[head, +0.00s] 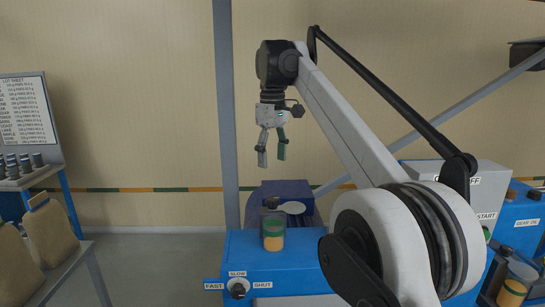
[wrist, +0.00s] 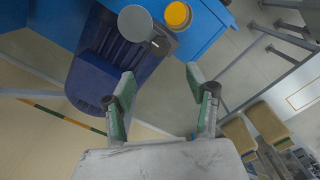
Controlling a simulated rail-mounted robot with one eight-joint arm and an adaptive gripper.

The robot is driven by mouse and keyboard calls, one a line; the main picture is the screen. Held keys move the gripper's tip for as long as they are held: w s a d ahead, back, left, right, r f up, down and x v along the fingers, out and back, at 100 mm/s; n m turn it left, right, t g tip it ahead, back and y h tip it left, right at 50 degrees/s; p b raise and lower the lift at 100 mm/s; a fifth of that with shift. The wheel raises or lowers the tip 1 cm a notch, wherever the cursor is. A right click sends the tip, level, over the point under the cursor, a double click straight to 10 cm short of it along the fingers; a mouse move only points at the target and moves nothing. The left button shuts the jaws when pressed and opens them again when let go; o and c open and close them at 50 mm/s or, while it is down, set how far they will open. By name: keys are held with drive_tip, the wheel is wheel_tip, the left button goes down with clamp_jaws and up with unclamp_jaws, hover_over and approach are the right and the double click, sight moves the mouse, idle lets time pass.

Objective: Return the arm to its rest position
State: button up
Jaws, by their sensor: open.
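My gripper (head: 272,155) hangs from the raised arm, fingers pointing down, in the middle of the head view. It is open, with nothing between its fingers, well above the blue machine. In the wrist view the two green-padded fingers (wrist: 162,92) are spread apart. My arm reaches from the lower right up to the wrist and is clear of the things below it.
A blue machine (head: 275,261) stands below with a SLOW/FAST/SHUT knob (head: 238,289) and a jar with yellow contents (head: 273,239) on top. A dark blue housing (head: 301,191) is behind it. Sacks (head: 48,232) and a lot sheet board (head: 26,110) are at left.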

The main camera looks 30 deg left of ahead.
drive_tip(key=w+d+r+m+b, duration=0.1)
drive_tip(key=w+d+r+m, duration=0.1)
drive_tip(key=d, duration=0.7)
drive_tip(key=s+d+f+m+t+y+b, duration=0.1)
drive_tip(key=s+d+f+m+t+b, duration=0.2)
drive_tip(key=d, duration=0.9)
drive_tip(key=s+d+m, duration=0.3)
drive_tip(key=s+d, duration=0.1)
drive_tip(key=d, duration=0.8)
drive_tip(key=s+d+f+m+t+b, duration=0.1)
drive_tip(key=s+d+f+m+t, duration=0.1)
drive_tip(key=s+d+f, duration=0.8)
drive_tip(key=s+d+f+m+t+h+b, duration=0.1)
drive_tip(key=s+d+f+m, duration=0.4)
drive_tip(key=s+d+f, duration=0.5)
drive_tip(key=s+f+t+b, duration=0.1)
drive_tip(key=s+f, duration=0.2)
drive_tip(key=f, duration=0.2)
drive_tip(key=shift+s+d+b, duration=0.2)
drive_tip(key=shift+d+b, duration=0.1)
